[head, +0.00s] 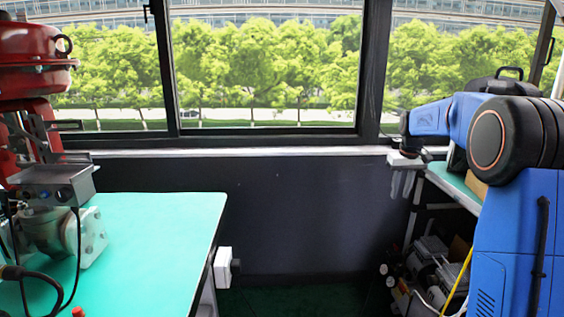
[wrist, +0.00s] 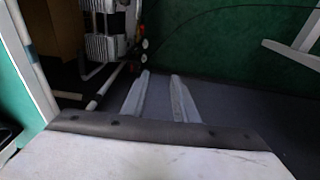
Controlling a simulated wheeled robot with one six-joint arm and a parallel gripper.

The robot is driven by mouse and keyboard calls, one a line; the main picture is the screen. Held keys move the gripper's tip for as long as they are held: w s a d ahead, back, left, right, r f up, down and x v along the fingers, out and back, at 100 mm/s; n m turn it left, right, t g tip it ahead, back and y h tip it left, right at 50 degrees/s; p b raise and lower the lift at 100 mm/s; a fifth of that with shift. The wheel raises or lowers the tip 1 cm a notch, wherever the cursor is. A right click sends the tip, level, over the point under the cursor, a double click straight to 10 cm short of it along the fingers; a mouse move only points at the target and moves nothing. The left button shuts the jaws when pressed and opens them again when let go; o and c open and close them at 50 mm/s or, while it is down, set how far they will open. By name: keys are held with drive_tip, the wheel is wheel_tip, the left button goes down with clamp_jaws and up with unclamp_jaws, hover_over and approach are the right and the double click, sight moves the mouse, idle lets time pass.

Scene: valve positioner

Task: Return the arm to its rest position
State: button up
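My arm, blue with black joints, is raised at the right of the head view and bends down at its outer end. My gripper (head: 402,196) hangs from it, fingers pointing down, beside the right-hand bench. In the wrist view, my gripper (wrist: 160,75) shows two pale fingers apart with only dark floor between them. It is open and holds nothing. The valve assembly stands far to the left, with a red actuator (head: 35,60), a grey positioner box (head: 55,187) and a metal valve body (head: 65,235). My gripper is well apart from it.
A teal-topped table (head: 150,235) bears the valve. A dark wall with windows closes the back.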

drive_tip(key=s+a+r+t, duration=0.1)
drive_tip(key=s+a+r, duration=0.15)
drive_tip(key=s, duration=0.65)
drive_tip(key=s+a+r, duration=0.1)
drive_tip(key=s+a, duration=0.3)
drive_tip(key=s, duration=0.4)
drive_tip(key=s+a+r+t, duration=0.1)
drive_tip(key=s+a+r, duration=0.15)
drive_tip(key=s, duration=0.65)
drive_tip(key=s+a+f, duration=0.1)
drive_tip(key=s+f, duration=0.2)
drive_tip(key=s, duration=0.4)
drive_tip(key=s+a+f, duration=0.2)
drive_tip(key=s+f, duration=0.2)
drive_tip(key=s, duration=0.4)
drive_tip(key=s+a+f+t, duration=0.1)
drive_tip(key=s+f, duration=0.2)
drive_tip(key=s, duration=0.5)
drive_tip(key=shift+s+a+f, duration=0.2)
drive_tip(key=shift+s+a, duration=0.05)
drive_tip(key=shift+a, duration=0.1)
